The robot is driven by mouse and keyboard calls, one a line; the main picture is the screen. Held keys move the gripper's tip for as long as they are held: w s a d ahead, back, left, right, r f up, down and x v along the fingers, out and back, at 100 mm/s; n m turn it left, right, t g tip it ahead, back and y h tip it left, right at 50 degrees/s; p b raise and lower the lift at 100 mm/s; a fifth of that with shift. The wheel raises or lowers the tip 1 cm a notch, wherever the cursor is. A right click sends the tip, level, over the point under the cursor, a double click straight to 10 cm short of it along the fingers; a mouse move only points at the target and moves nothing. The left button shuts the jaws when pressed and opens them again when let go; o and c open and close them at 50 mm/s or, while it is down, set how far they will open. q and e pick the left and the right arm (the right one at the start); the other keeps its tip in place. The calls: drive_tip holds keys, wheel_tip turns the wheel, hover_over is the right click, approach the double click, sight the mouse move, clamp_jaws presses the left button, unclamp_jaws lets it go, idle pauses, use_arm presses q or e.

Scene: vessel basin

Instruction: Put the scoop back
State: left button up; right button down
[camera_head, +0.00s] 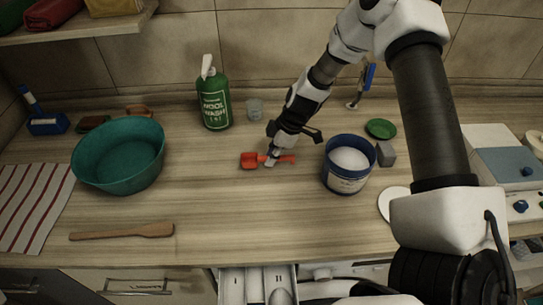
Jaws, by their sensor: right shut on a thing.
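The red scoop (249,161) is at the middle of the wooden counter, its bowl to the left and its handle to the right. My right gripper (272,157) reaches down from above and is shut on the scoop near its handle, hiding part of it. I cannot tell whether the scoop touches the counter or is slightly above it. A blue tub (347,181) filled with white powder stands open, just right of the scoop. A green lid (381,128) lies behind the tub to the right. My left gripper is not in view.
A green wool wash bottle (214,100) and a small clear cup (255,109) stand behind the scoop. A grey block (386,154) is beside the tub. A teal basin (119,155) and a wooden spatula (122,232) are left. The counter's front middle is clear above an open drawer (257,287).

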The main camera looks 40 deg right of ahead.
drive_tip(key=shift+w+d+f, duration=0.1)
drive_tip(key=shift+w+f, duration=0.1)
drive_tip(key=shift+f, duration=0.2)
drive_tip(key=c, duration=1.2)
unclamp_jaws()
drive_tip(key=shift+o, duration=0.2)
drive_tip(key=shift+s+r, duration=0.1)
drive_tip(key=shift+r, duration=0.3)
drive_tip(key=p+v, duration=0.2)
drive_tip(key=v, duration=0.9)
drive_tip(key=shift+d, duration=0.15)
drive_tip(key=shift+r, duration=0.1)
